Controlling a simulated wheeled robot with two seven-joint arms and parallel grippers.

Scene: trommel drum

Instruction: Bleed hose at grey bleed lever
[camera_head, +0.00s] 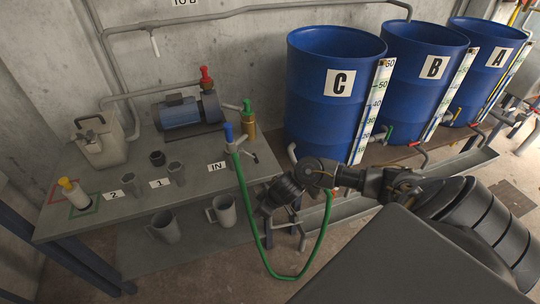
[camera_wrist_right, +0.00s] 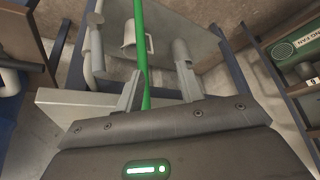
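A green hose (camera_head: 250,215) hangs from a blue-topped fitting (camera_head: 229,132) at the bench's right end. It loops down and rises behind my right arm, where its other end is hidden. A small grey part, possibly the bleed lever (camera_head: 254,157), sits beside the fitting; I cannot tell for sure. My right gripper (camera_head: 270,203) is beside the bench's front right corner, near the hose. In the right wrist view its fingers (camera_wrist_right: 160,85) are apart, and the hose (camera_wrist_right: 141,45) passes across the gap, seemingly beyond them. My left gripper is not in view.
The bench (camera_head: 95,225) carries a blue pump (camera_head: 181,113), a grey can (camera_head: 100,140) and small cups. Grey mugs (camera_head: 163,227) stand on the shelf below. Blue drums C (camera_head: 320,105), B (camera_head: 415,85) and A (camera_head: 490,60) stand behind my right arm.

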